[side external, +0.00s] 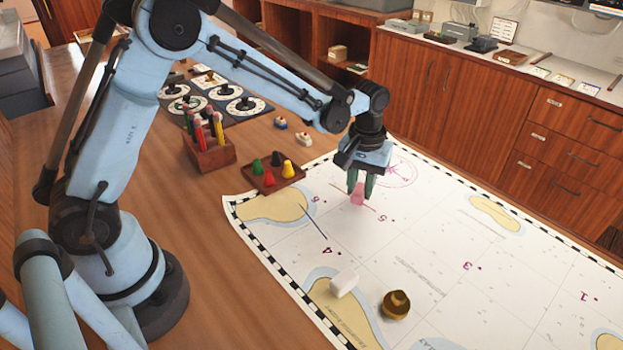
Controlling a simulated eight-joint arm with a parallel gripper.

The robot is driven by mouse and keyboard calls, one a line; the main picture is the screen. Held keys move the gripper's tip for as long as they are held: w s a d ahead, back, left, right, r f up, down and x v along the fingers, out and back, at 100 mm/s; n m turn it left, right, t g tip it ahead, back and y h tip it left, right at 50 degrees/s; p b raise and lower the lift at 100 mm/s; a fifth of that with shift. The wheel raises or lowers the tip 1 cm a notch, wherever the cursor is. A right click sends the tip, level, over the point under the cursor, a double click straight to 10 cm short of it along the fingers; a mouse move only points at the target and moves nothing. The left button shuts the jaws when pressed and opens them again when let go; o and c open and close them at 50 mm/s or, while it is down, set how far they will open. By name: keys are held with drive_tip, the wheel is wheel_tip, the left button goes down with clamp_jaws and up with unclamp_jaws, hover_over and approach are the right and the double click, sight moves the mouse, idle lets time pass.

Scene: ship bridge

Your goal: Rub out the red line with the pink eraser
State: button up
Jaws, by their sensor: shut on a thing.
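My gripper (361,184) has green fingers pointing down and is shut on the pink eraser (357,198). It holds the eraser low over the white chart (440,250); I cannot tell whether the eraser touches the paper. A short, thin reddish line (369,209) shows on the chart beside the eraser, and part of it seems hidden behind the eraser. A dark blue-purple line (313,222) lies on the chart to the left, well apart from the gripper.
A white block (343,283) and a round brass object (396,305) stand on the near part of the chart. A small tray of coloured pieces (272,178) and a wooden pencil holder (209,153) stand left of the gripper. The chart's right side is clear.

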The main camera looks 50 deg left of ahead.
drive_tip(key=d, duration=0.4)
drive_tip(key=shift+w+d, duration=0.15)
drive_tip(key=shift+w, duration=0.1)
drive_tip(key=a, duration=0.4)
drive_tip(key=s+a, duration=0.1)
drive_tip(key=a, duration=0.8)
drive_tip(key=shift+s, duration=0.25)
drive_tip(key=shift+d+f, duration=0.1)
drive_tip(key=shift+f, duration=0.3)
idle(5.4)
